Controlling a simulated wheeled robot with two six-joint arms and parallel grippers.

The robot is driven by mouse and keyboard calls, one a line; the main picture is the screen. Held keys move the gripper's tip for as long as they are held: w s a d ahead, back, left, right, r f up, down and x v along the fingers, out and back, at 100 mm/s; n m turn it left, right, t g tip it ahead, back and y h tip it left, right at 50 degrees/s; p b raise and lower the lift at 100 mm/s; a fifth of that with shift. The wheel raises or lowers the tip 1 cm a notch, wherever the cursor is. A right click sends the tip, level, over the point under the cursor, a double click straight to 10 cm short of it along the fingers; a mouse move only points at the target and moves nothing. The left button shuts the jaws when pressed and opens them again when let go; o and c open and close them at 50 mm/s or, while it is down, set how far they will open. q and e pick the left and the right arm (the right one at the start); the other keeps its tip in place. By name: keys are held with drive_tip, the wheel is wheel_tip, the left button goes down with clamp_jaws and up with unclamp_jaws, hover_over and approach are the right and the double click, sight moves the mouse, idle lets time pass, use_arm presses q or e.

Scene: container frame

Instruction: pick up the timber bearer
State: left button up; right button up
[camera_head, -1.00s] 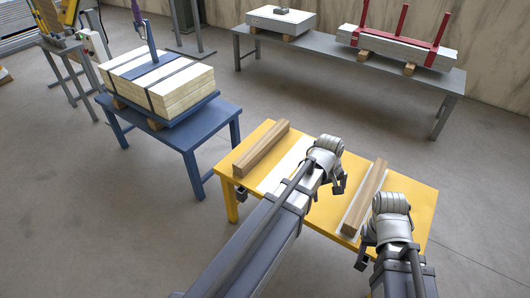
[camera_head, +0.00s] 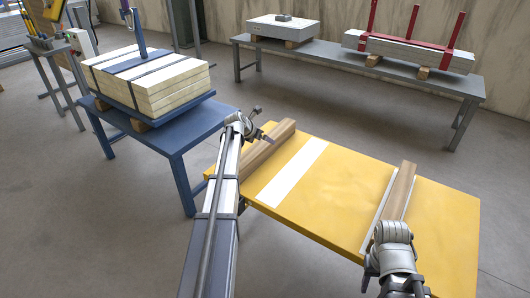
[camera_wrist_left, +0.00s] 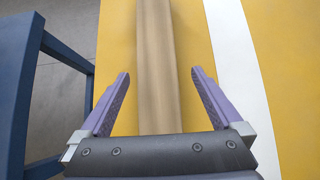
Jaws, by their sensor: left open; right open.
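One timber bearer (camera_head: 268,147), a long brown wooden beam, lies on the left end of the yellow table (camera_head: 330,215). A second timber bearer (camera_head: 399,188) lies on a white strip at the table's right part. My left gripper (camera_head: 258,128) is over the left bearer and partly hides it. In the left wrist view, the bearer (camera_wrist_left: 156,45) runs lengthwise between the spread purple fingers of the left gripper (camera_wrist_left: 160,78), with a gap on each side. My right gripper (camera_head: 392,275) is open near the front end of the right bearer, its fingers largely hidden.
A blue table (camera_head: 190,130) with strapped pale slabs (camera_head: 150,85) stands close on the left. A grey bench (camera_head: 330,62) with a slab and a red-clamped block is at the back. A bare white strip (camera_head: 292,172) crosses the yellow table between the bearers.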

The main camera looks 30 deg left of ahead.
sight(265, 142)
use_arm(q)
drive_tip(key=shift+b+x, duration=0.95)
drive_tip(key=shift+x, duration=0.35)
drive_tip(key=shift+w+f+b, duration=0.25)
drive_tip(key=shift+f+b, duration=0.25)
drive_tip(key=b+x, duration=0.3)
drive_tip(key=x, duration=0.1)
drive_tip(key=shift+a+f, duration=0.2)
drive_tip(key=shift+s, duration=0.1)
drive_tip(key=shift+r, duration=0.1)
clamp_jaws()
